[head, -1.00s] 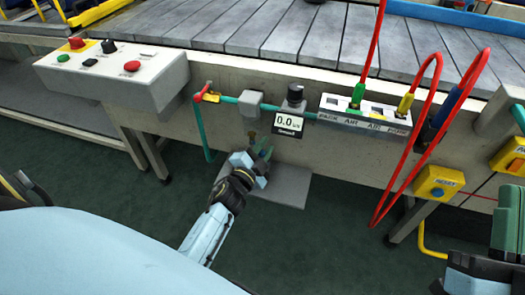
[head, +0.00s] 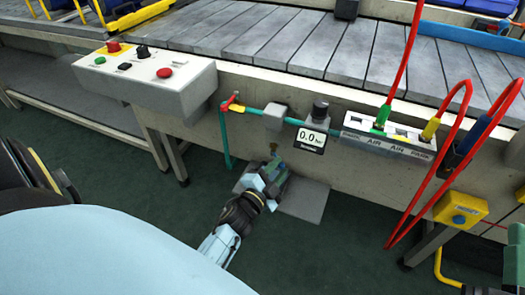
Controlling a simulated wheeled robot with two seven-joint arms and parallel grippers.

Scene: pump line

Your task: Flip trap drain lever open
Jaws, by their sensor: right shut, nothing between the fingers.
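The grey trap body (head: 274,117) hangs on the green air pipe along the conveyor's side panel. A small brass-coloured fitting (head: 273,148) shows below it, just above my right gripper. I cannot make out the drain lever or its position. My left gripper is not visible.
A gauge (head: 311,139) reading 0.0 and a labelled air manifold (head: 388,136) with hoses lie to the right. A red-handled valve (head: 228,104) and a button box (head: 147,80) lie left. A grey floor plate (head: 303,199) is below.

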